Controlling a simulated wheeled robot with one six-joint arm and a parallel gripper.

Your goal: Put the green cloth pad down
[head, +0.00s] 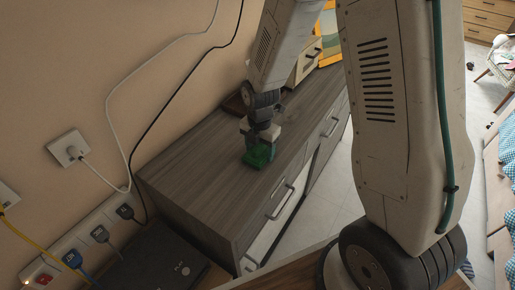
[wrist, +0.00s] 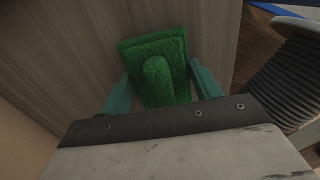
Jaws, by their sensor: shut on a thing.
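The green cloth pad (head: 258,155) is a fuzzy green block with a raised rounded ridge. It is at the top of the grey wooden dresser (head: 195,175), close to or on its surface; I cannot tell if it touches. In the wrist view the pad (wrist: 150,52) lies between the two teal fingers. My gripper (head: 257,148) points down over the dresser top and is shut on the pad. In the wrist view my gripper (wrist: 157,92) has a finger on each side of the ridge.
A dark box (head: 236,102) and a light drawer unit (head: 303,65) stand further back on the dresser. A black device (head: 150,262) lies at lower left. Cables and sockets (head: 70,150) are on the left wall. The near left dresser top is clear.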

